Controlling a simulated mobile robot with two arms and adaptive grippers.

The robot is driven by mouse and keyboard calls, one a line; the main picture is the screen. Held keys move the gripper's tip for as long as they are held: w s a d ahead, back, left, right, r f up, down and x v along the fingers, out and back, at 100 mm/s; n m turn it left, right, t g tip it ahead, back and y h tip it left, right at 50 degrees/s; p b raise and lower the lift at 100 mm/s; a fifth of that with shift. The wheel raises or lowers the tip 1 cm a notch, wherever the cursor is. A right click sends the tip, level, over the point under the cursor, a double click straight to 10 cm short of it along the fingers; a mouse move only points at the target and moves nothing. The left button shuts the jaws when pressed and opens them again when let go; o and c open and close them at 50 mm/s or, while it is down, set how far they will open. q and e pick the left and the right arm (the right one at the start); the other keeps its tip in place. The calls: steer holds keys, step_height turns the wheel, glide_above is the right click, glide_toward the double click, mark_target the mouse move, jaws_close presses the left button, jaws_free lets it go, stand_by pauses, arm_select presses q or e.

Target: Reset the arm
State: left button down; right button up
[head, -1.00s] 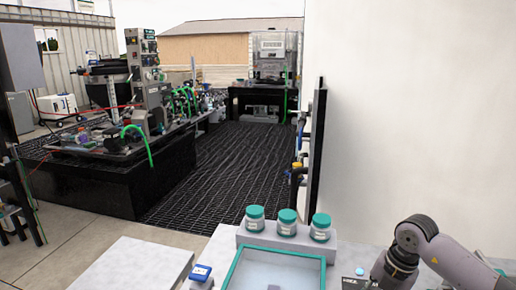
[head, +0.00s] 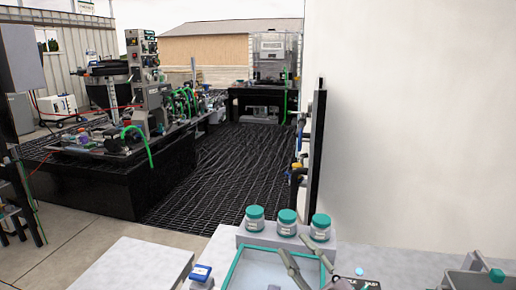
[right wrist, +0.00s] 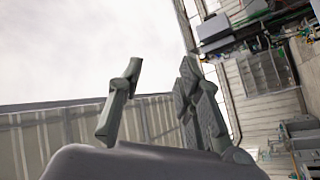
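My right gripper (head: 303,256) shows at the bottom of the head view, over the right part of the teal-rimmed tray (head: 233,268). Its two grey fingers stand apart with nothing between them. In the right wrist view the same gripper (right wrist: 161,66) is open and empty, with wall and pale sky behind it. The rest of the right arm is mostly out of the head view. My left gripper is not in view.
Three white jars with teal lids (head: 287,222) stand in a row behind the tray. A blue-and-white item (head: 200,273) is left of it. A grey bin (head: 470,284) is at lower right. A white wall (head: 420,120) rises behind. Black grating floor (head: 225,170) lies clear beyond.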

steer(key=s+d+f+m+g+h, duration=0.3)
steer(key=d+f+m+h, duration=0.3)
steer(key=f, duration=0.2)
steer(key=s+d+f+m+g+h, duration=0.2)
steer(key=s+d+f+m+h, duration=0.1)
steer(key=d+f+m+h, duration=0.5)
steer(key=s+a+f+n+g+y, duration=0.1)
steer(key=s+f+g, duration=0.5)
steer(key=s, duration=0.5)
steer(key=s+a+f+g+y, duration=0.15)
steer(key=s+f+g, duration=0.25)
steer(key=s+f, duration=0.5)
step_height(320, 180, down, 23)
steer(key=s+g, duration=0.1)
steer(key=s, duration=0.1)
steer(key=s+d+f, duration=0.1)
steer(key=s+f, duration=0.7)
steer(key=s+d+f+g, duration=0.1)
steer(key=s+d+f, duration=0.1)
steer(key=s+f, duration=0.7)
steer(key=shift+s+d+f+n+g, duration=0.2)
steer(key=shift+d+n+g, duration=0.1)
steer(key=shift+n, duration=0.1)
